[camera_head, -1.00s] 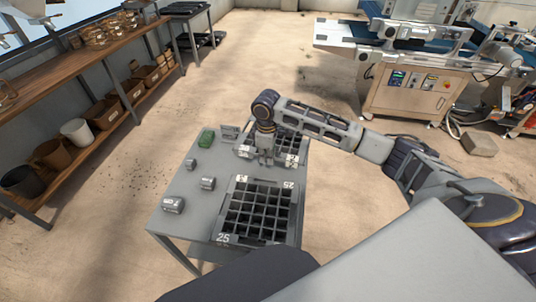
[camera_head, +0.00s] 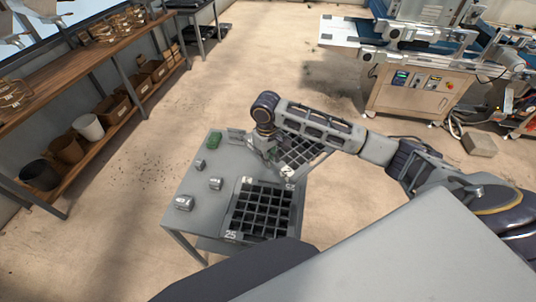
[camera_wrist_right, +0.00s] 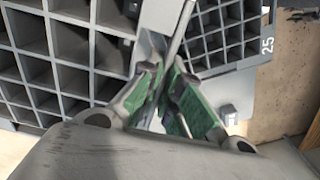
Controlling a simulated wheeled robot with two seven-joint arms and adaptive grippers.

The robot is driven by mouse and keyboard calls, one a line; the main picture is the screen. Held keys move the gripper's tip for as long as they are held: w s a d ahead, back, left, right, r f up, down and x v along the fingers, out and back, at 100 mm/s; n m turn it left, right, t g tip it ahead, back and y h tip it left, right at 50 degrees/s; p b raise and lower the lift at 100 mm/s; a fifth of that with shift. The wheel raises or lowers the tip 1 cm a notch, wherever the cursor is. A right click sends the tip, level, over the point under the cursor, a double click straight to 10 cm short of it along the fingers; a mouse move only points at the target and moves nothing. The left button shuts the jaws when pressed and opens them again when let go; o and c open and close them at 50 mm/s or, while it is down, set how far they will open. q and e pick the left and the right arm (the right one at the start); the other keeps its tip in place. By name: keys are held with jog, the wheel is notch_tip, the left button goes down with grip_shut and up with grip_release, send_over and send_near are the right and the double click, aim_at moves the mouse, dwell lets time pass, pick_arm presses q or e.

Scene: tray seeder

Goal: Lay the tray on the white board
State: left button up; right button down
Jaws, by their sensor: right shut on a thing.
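My right gripper (camera_head: 272,157) is shut on the rim of a dark grey, many-celled tray (camera_head: 303,151). The tray hangs tilted beside the far right part of the grey table. In the right wrist view the gripper's green-padded fingers (camera_wrist_right: 165,95) pinch near the rim, and the near tray (camera_wrist_right: 60,62) fills the left side. The pale white board (camera_head: 338,30) sticks out from the left end of the machine at the upper right, well apart from the tray. My left gripper is not in view.
A second tray marked 25 (camera_head: 232,235) lies on the grey table (camera_head: 190,170), with several silver blocks and a green item (camera_head: 213,140) beside it. A shelf (camera_head: 85,65) with pots and boxes runs along the left. Open floor lies between table and machine (camera_head: 408,85).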

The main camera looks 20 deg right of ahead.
pick_arm(q)
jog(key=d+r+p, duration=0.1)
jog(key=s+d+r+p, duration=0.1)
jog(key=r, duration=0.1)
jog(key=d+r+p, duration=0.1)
jog(key=p, duration=0.1)
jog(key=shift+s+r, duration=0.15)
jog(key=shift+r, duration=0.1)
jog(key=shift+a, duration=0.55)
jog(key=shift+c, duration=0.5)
pick_arm(e)
jog(key=r+m, duration=0.1)
jog(key=s+a+r+m, duration=0.1)
jog(key=r+m, duration=0.1)
jog(key=r, duration=0.1)
jog(key=shift+s+a, duration=0.35)
